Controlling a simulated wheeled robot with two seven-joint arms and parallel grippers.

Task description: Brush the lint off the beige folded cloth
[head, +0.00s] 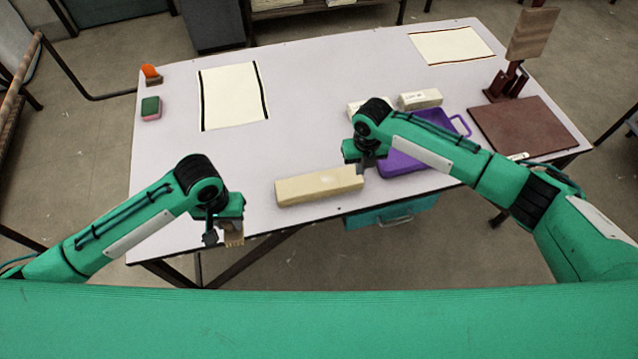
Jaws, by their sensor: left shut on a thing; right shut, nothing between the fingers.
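The beige folded cloth (305,188) lies as a long narrow block near the table's front edge, slightly tilted in the picture. A small pale patch shows on its top; I cannot make out separate lint. My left gripper (224,232) is left of the cloth at the table's front edge, shut on a small tan brush (234,239) that points down. The brush is apart from the cloth, and its upper part is hidden by the gripper. My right gripper (362,169) is shut and empty at the cloth's right end; I cannot tell whether it touches the cloth.
A purple tray (403,163) and pale blocks (420,98) are behind and right of the cloth. A brown board (522,126) with a stand is far right. A sponge (151,108), an orange item (151,72) and a black-edged sheet (232,97) are at left. The middle-left tabletop is clear.

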